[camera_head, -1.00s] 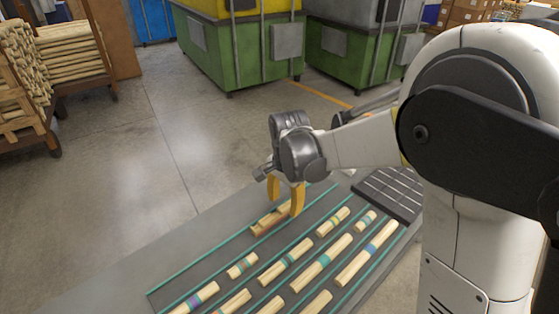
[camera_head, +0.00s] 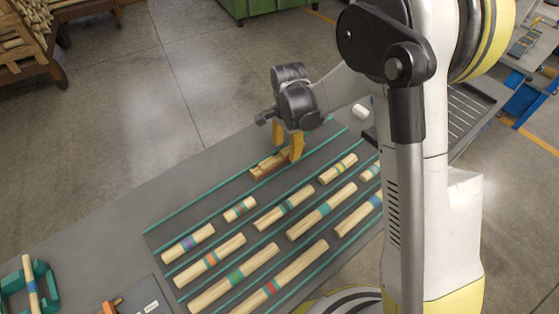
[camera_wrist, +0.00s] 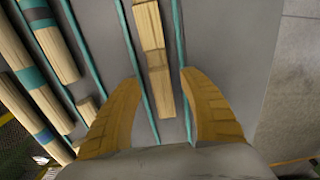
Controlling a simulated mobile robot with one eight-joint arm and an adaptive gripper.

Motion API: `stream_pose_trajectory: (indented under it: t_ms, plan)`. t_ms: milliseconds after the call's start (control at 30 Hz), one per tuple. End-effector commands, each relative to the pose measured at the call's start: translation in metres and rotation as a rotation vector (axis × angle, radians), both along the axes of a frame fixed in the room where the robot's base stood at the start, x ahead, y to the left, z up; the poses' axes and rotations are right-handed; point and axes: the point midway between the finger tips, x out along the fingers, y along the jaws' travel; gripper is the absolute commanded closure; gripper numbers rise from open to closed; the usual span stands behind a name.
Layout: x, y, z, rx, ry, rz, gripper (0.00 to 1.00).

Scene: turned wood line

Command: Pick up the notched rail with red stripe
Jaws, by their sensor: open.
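A short, notched, pale wooden rail (camera_head: 268,165) lies in the far lane of the grey sorting table, near its back edge. In the wrist view the rail (camera_wrist: 150,40) runs lengthwise between my fingers, with steps cut in its surface. I cannot make out a red stripe on it. My gripper (camera_head: 289,152) is open at the rail's right end. In the wrist view my gripper (camera_wrist: 160,80) has one yellow finger on each side of the rail, with gaps showing. A longer turned piece with a red band (camera_head: 271,288) lies in the near lane; no notch shows on it.
Several other turned pieces with coloured bands, such as a purple-banded one (camera_head: 189,242), lie in lanes between teal strips. A teal holder (camera_head: 47,275) stands at the lower left.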

Motion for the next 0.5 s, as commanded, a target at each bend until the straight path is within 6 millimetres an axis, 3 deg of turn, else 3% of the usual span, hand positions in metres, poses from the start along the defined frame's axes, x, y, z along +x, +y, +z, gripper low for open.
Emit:
stream_pose_trajectory:
  t_ms: [100, 333, 367, 500]
  plan:
    - [0.000, 0.000, -0.020, 0.000, 0.000, 0.000, 0.50]
    - [0.000, 0.000, -0.022, 0.000, 0.000, 0.000, 0.50]
    - [0.000, 0.000, -0.022, 0.000, 0.000, 0.000, 0.54]
    - [0.000, 0.000, -0.021, 0.000, 0.000, 0.000, 0.97]
